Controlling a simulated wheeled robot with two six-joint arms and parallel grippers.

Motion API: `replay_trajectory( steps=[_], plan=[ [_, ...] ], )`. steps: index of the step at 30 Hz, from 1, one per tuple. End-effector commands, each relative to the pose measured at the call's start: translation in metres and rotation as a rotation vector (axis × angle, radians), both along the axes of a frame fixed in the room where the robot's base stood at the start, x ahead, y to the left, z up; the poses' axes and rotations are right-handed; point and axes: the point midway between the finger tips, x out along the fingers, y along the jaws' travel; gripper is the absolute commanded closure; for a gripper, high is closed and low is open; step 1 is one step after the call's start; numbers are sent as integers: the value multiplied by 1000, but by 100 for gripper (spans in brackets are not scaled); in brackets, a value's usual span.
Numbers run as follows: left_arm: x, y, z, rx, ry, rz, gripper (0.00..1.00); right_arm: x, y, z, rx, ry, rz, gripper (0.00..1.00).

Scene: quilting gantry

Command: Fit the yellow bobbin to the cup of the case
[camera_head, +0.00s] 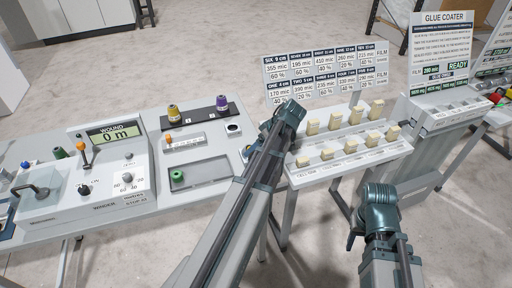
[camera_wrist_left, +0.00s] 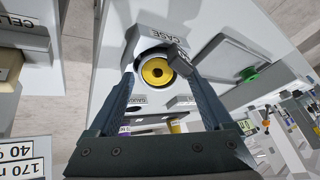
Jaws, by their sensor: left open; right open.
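The yellow bobbin (camera_wrist_left: 157,71) shows in the left wrist view as a disc with a dark centre, inside the dark round cup (camera_wrist_left: 142,64) of the grey case (camera_wrist_left: 150,40). I cannot tell how deep it sits. A dark block stands at the cup's edge. My left gripper (camera_wrist_left: 157,84) is open, its fingers on either side of the cup, with nothing between them clearly held. In the head view my left arm hides the case and bobbin. My right gripper (camera_head: 357,232) is open and empty, low at the right, away from the case.
A green bobbin (camera_head: 178,175) lies in a grey tray (camera_head: 205,172). Ochre (camera_head: 173,114) and purple (camera_head: 221,103) spools stand on a black strip behind. The winder (camera_head: 110,170) is at left. A rack of cream blocks (camera_head: 340,150) and the glue coater (camera_head: 445,120) are at right.

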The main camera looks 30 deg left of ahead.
Motion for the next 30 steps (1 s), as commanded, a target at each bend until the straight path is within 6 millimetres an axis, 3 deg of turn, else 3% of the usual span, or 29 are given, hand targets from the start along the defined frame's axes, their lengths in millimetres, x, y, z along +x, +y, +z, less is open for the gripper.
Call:
replay_trajectory(
  steps=[7, 21, 30],
  plan=[
    [1, -5, 11, 0, 0, -2, 16, 0, 0, 11, 0, 0, 0, 50],
    [11, -48, 84, 0, 0, -2, 16, 0, 0, 84, 0, 0, 1, 50],
    [15, -68, 112, 0, 0, 0, 16, 0, 0, 111, 0, 0, 2, 50]
  ],
)
